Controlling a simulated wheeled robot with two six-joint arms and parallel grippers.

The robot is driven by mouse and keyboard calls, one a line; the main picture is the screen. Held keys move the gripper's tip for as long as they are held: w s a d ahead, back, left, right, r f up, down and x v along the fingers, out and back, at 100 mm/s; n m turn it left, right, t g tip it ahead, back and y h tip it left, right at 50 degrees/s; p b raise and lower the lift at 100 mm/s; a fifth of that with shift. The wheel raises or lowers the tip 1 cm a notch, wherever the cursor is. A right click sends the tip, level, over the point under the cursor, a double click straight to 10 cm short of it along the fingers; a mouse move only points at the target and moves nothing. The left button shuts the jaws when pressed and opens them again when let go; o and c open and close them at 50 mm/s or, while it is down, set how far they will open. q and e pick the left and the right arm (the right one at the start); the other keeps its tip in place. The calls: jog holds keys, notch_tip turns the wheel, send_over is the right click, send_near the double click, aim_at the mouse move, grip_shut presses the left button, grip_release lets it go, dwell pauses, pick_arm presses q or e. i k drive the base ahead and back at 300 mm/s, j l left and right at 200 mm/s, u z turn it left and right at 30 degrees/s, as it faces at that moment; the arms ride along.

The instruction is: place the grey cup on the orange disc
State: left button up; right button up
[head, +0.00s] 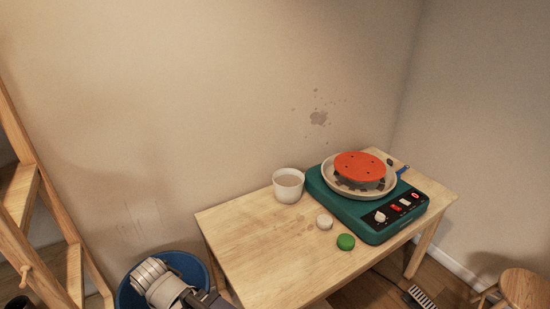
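The cup (289,186), pale grey to off-white, stands upright on the wooden table near its back edge, left of a green pottery wheel (340,205). Its inside looks pinkish-brown. The orange disc (359,166) lies flat on top of the wheel, above a cream basin (388,188), and nothing rests on it. The cup is apart from the wheel and the disc. Part of my own arm shows at the lower left, below and left of the table. No gripper fingers can be made out, and no gripper is near the cup or disc.
A small cream round piece (325,221) and a green one (345,242) lie in front of the wheel. A blue-handled tool (402,170) lies behind it. The table's left part (250,235) is clear. A blue bucket (187,263) stands left; a stool (522,288) stands right.

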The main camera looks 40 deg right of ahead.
aim_at(360, 164)
jog(key=k, duration=1)
jog(key=k+z, duration=0.25)
jog(key=z, duration=1.5)
jog(key=i+l, duration=0.2)
jog(key=i, duration=0.25)
jog(key=i+l, duration=0.2)
jog(key=i, duration=0.3)
jog(key=i+l, duration=0.25)
jog(key=i, duration=0.2)
jog(key=i+l, duration=0.2)
jog(key=i, duration=0.25)
jog(key=i+l, duration=0.2)
jog(key=i, duration=0.25)
jog(key=z, duration=0.05)
